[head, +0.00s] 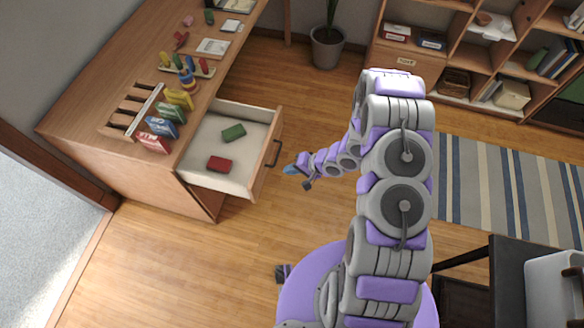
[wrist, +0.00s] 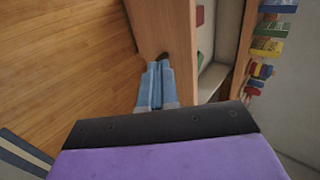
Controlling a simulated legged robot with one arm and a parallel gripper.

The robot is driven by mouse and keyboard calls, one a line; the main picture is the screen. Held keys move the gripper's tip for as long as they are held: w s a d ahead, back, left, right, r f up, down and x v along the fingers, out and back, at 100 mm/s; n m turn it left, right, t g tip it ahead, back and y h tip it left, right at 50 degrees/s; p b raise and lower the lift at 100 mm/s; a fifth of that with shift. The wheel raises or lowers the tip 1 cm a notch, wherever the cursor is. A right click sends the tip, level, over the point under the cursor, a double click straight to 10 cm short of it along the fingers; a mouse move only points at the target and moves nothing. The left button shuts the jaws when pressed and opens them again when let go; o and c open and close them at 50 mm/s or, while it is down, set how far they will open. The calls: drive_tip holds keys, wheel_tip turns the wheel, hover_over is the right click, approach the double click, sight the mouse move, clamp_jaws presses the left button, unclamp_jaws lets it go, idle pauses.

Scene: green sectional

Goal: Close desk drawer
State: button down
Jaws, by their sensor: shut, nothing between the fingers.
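The desk (head: 95,110) stands at the left in the head view, and its drawer (head: 262,165) is pulled open. A red block (head: 219,164) and a green block (head: 234,132) lie inside the drawer. A dark handle (head: 275,152) is on the drawer front. My gripper (head: 290,170) is shut and empty, just in front of the drawer front, near the handle. In the wrist view my blue fingers (wrist: 156,85) are together and point at the drawer front (wrist: 165,30). The dark handle (wrist: 163,57) shows at their tips; I cannot tell if they touch.
Books, a toy rack and small toys stand on the desk top. A potted plant (head: 327,45) and a shelf unit (head: 450,45) are at the back. A striped rug (head: 505,190) lies at the right, near a dark table (head: 510,270). The wooden floor before the drawer is clear.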

sight(261, 171)
drive_tip(key=w+a+f+b, duration=0.1)
drive_tip(key=a, duration=0.1)
drive_tip(key=w+a+f, duration=0.1)
drive_tip(key=a+f, duration=0.1)
drive_tip(key=a, duration=0.1)
drive_tip(key=w+a+f+b, duration=0.1)
drive_tip(key=a, duration=0.2)
drive_tip(key=shift+a+f+b, duration=0.2)
drive_tip(key=shift+f+b, duration=0.1)
drive_tip(key=shift+f, duration=0.05)
drive_tip(key=shift+a, duration=0.2)
